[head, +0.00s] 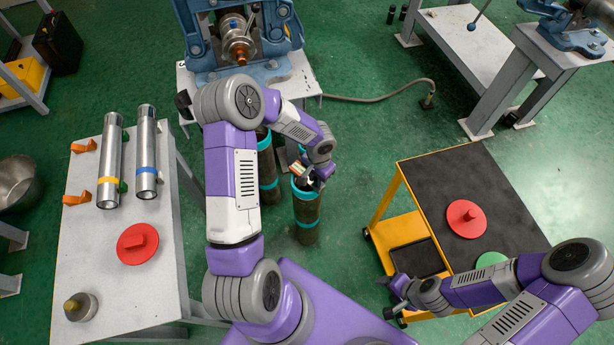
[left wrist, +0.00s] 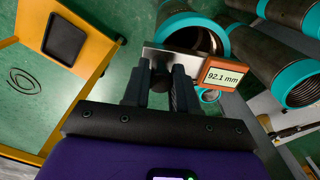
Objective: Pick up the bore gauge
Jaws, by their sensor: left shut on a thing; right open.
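The bore gauge has an orange-framed display (left wrist: 222,76) reading 92.1 mm and a flat metal plate, seen in the left wrist view. My left gripper (left wrist: 160,82) is shut on it. In the head view, my left gripper (head: 314,180) and the bore gauge (head: 297,170) are over the top of a dark pipe with teal bands (head: 307,218). The pipe's open end (left wrist: 198,34) shows just beyond the gauge in the left wrist view; I cannot tell whether they touch.
Another teal-banded pipe (head: 267,175) stands close by. The grey table (head: 85,250) at left holds two silver pipes and a red disc (head: 137,244). The yellow cart (head: 500,205) at right carries a red disc (head: 466,218) and a green disc.

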